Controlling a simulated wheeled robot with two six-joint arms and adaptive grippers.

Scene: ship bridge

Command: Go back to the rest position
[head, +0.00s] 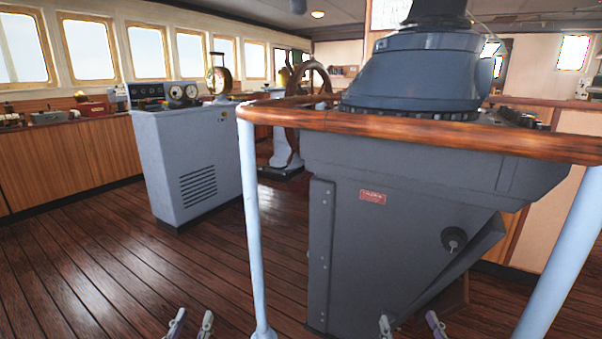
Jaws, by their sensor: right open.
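My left gripper (192,325) shows at the bottom edge of the head view, left of the pale blue rail post. Only its two fingertips are in view, apart, with floor visible between them. My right gripper (411,326) shows at the bottom edge, right of that post and low in front of the grey console. Its fingertips are wider apart, with nothing seen between them. Both arms are hidden below the picture.
A large grey console (390,230) stands close ahead, ringed by a wooden handrail (400,126) on pale blue posts (252,220). A grey-blue instrument cabinet (190,160) and a ship's wheel (290,115) stand beyond. The plank floor (100,260) is clear at left.

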